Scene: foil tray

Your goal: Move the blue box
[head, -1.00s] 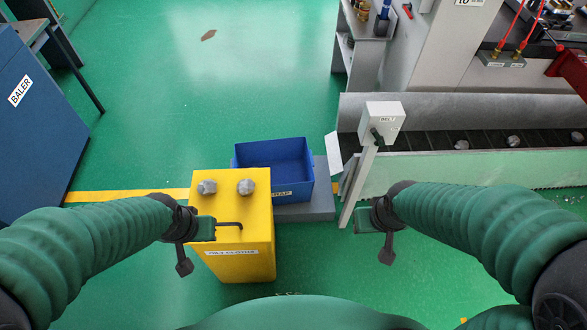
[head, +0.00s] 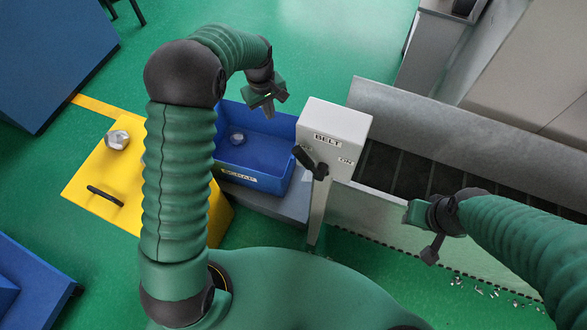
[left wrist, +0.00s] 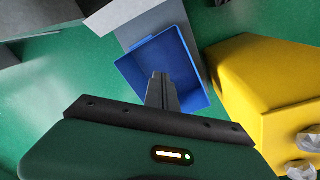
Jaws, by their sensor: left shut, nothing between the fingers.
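The blue box (head: 265,153), an open-topped bin with a label on its front, stands on a grey block beside the yellow container. A small grey lump (head: 237,138) lies in it. My left gripper (head: 269,108) is shut and empty, pointing down above the box's far side. In the left wrist view the box (left wrist: 142,68) lies beyond the shut fingertips (left wrist: 161,76), which hide part of its inside. My right gripper (head: 432,250) is away to the right, in front of the conveyor. Its finger gap does not show clearly.
The yellow container (head: 100,180) has a black handle and a grey lump (head: 116,139) on top; my left arm covers part of it. A white BELT switch post (head: 335,118) stands close to the box's right side, before the conveyor (head: 430,100). Green floor is clear behind the box.

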